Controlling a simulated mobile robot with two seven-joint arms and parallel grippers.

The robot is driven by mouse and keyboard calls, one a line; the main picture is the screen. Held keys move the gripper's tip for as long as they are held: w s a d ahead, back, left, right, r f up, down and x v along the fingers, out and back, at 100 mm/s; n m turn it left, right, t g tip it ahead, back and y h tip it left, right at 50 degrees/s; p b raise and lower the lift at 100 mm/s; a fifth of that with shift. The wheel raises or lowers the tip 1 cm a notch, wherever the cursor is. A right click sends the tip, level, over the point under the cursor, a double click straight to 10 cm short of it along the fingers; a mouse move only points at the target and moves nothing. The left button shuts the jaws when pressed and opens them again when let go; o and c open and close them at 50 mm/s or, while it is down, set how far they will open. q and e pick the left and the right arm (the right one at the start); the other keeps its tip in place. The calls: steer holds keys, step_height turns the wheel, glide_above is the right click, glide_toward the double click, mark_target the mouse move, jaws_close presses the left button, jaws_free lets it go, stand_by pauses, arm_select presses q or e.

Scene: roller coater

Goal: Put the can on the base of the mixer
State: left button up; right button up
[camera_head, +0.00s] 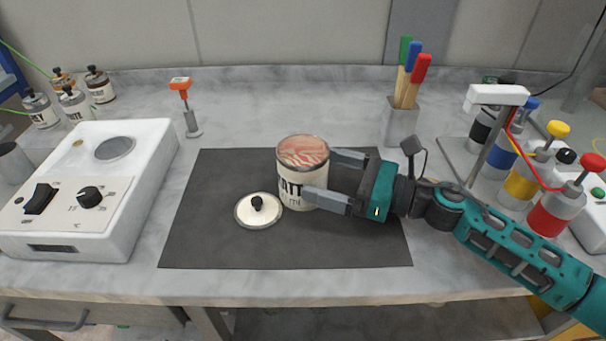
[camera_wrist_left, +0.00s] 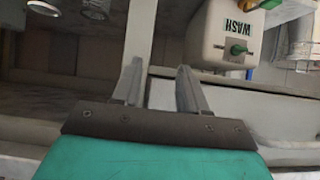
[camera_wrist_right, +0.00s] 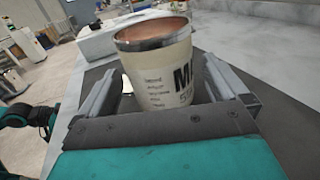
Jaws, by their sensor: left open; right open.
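The can (camera_head: 302,190) is cream with dark lettering and a pink, streaked open top. It stands upright on the dark mat and also shows in the right wrist view (camera_wrist_right: 158,78). My right gripper (camera_head: 318,174) is open, with its fingers on either side of the can; I cannot tell whether they touch it. A stand with a white head (camera_head: 497,95), a post and a flat grey base (camera_head: 452,158) at the right looks like the mixer; my right arm passes in front of it. My left gripper (camera_wrist_left: 158,75) is open and empty, away from the can.
A white lid with a black knob (camera_head: 258,210) lies left of the can. A white device with dials (camera_head: 75,190) stands at the left. Colored bottles (camera_head: 522,182) crowd the right. A holder with colored-handled tools (camera_head: 401,122) stands behind. The mat's left part (camera_head: 205,200) is clear.

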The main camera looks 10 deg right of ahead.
steer(key=p+x, duration=0.1)
steer(key=x, duration=0.3)
steer(key=shift+a, duration=0.1)
steer(key=shift+w+a, duration=0.2)
steer(key=shift+a, duration=0.15)
steer(key=c, duration=1.3)
step_height(320, 180, up, 10)
steer(key=p, duration=0.3)
step_height(320, 180, up, 10)
glide_above(303, 169)
steer(key=w, duration=0.4)
steer(key=shift+w+d, duration=0.1)
steer(key=shift+d, duration=0.35)
